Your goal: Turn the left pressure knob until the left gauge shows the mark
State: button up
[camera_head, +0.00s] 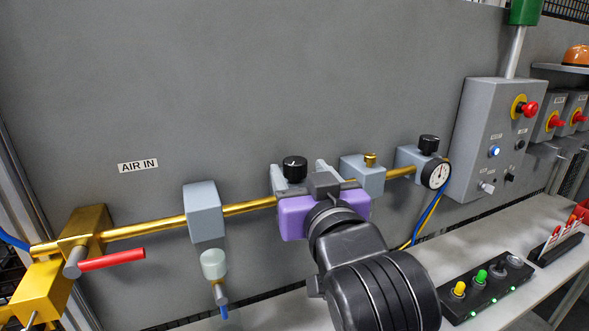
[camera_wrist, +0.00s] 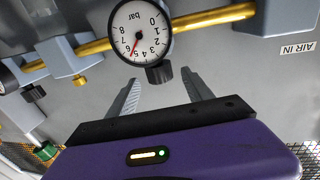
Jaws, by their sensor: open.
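The left pressure knob (camera_head: 295,168) is black and round, on the brass pipe left of centre. It shows in the wrist view (camera_wrist: 159,73) beside the left gauge. The left gauge (camera_wrist: 140,18) has a white bar dial from 0 to 8. A red line on it points near 5 to 6; I cannot tell a separate black needle apart. In the head view this gauge is hidden behind my gripper. My gripper (camera_head: 301,171) is open and empty, its fingers on either side of the knob in the picture. The wrist view shows the knob between the fingertips (camera_wrist: 162,74), apparently untouched.
The right gauge (camera_head: 437,174) and right knob (camera_head: 428,144) are further along the pipe. A grey valve block (camera_head: 203,212) and a red lever (camera_head: 112,259) are to the left. A button panel (camera_head: 485,288) lies on the bench (camera_head: 400,268). A grey control box (camera_head: 480,125) hangs at right.

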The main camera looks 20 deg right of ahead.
aim_at(293, 169)
jog(key=shift+w+d+r+p, duration=0.1)
jog(key=shift+w+d+p, duration=0.05)
jog(key=shift+w, duration=0.85)
jog(key=shift+w+d+p, duration=0.15)
jog(key=shift+w, duration=0.8)
jog(key=shift+c, duration=0.3)
grip_shut()
jog(key=shift+a+m+g+h+b, duration=0.1)
jog(key=shift+m+g+h+b, duration=0.35)
jog(key=shift+m+h, duration=1.2)
jog(key=shift+m+g+h+b, duration=0.35)
jog(key=shift+m+g+h, duration=0.4)
jog(key=shift+h, duration=1)
jog(key=shift+o, duration=0.3)
grip_release()
